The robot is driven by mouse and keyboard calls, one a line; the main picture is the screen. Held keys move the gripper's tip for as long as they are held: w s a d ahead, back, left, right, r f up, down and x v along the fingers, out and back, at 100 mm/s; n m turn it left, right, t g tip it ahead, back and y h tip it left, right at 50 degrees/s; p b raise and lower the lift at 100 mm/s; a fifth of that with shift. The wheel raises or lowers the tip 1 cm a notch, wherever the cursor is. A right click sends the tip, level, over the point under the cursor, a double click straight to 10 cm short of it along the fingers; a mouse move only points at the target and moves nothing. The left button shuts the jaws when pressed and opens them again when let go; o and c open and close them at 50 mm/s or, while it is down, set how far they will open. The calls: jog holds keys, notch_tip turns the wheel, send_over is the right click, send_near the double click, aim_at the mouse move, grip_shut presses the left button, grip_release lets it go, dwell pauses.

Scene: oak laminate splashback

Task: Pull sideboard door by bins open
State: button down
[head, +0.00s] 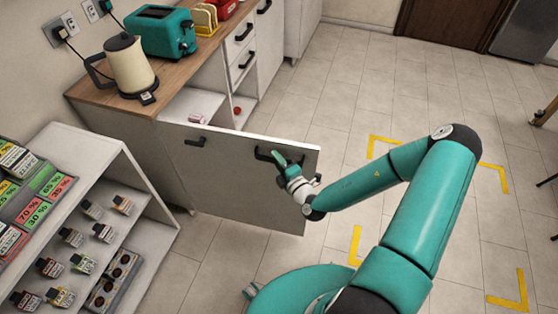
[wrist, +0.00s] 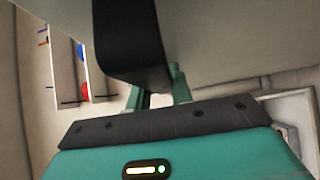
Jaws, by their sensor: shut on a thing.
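The sideboard door (head: 235,185) is a pale grey-white panel standing swung out from the sideboard (head: 133,106), with the cabinet's inside showing behind its top edge. A black bar handle (head: 264,154) is near its right end. My gripper (head: 283,160) is at this handle, shut on it. In the wrist view the dark handle (wrist: 130,45) fills the upper middle, with the green fingers (wrist: 158,92) at its lower end. The handle partly hides the fingers.
A second dark handle (head: 195,142) shows on the panel's left part. A kettle (head: 130,65) and teal toaster (head: 161,32) stand on the wooden top. A white shelf rack (head: 150,210) with small bottles is at left.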

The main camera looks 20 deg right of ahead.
dwell(0.5)
jog(key=c, duration=1.2)
grip_release()
jog(key=shift+c, duration=0.2)
jog(key=v, duration=1.3)
jog(key=shift+s+d, duration=0.15)
jog(key=shift+s, duration=0.2)
jog(key=shift+r, duration=0.15)
